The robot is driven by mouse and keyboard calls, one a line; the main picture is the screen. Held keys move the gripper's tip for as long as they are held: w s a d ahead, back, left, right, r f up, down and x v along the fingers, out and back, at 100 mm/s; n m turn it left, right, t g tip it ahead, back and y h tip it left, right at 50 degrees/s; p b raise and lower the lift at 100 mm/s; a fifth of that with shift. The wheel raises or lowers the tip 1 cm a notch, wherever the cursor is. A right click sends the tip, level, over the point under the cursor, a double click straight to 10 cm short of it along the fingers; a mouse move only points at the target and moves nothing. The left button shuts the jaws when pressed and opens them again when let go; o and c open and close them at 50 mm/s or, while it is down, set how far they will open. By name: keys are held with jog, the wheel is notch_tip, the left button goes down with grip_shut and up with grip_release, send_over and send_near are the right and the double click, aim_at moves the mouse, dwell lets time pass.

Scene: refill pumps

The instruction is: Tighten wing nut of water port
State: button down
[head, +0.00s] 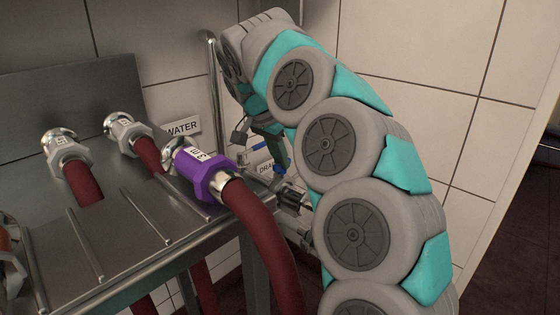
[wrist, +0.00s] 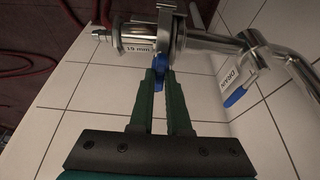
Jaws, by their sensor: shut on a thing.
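The wing nut (wrist: 159,66) is small and blue. In the wrist view it sits at the lower end of the metal clamp (wrist: 167,22) around the pipe joint. My gripper (wrist: 160,75) has its two dark green fingers closed around the nut from below, hiding part of it. The port fitting (wrist: 134,45) left of the clamp is shiny metal with a "19 mm" label. In the head view my gripper (head: 281,160) reaches down behind the bench, and the metal fitting (head: 290,196) shows partly below it. My arm hides much of this area.
A blue valve handle (wrist: 235,97) and a DRAIN label (wrist: 226,79) are right of the fingers. In the head view, a purple coupling (head: 203,174) with a red hose (head: 262,240) stands close left of my arm. A WATER label (head: 183,128) is on the wall.

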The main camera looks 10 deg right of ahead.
jog(key=shift+d+b, duration=0.2)
jog(key=shift+b, duration=0.4)
jog(key=shift+a+n+b, duration=0.15)
jog(key=shift+n+b, duration=0.2)
jog(key=shift+n, duration=0.15)
jog(key=c, duration=0.9)
grip_release()
jog(key=shift+v, duration=3.95)
jog(key=shift+s, duration=0.15)
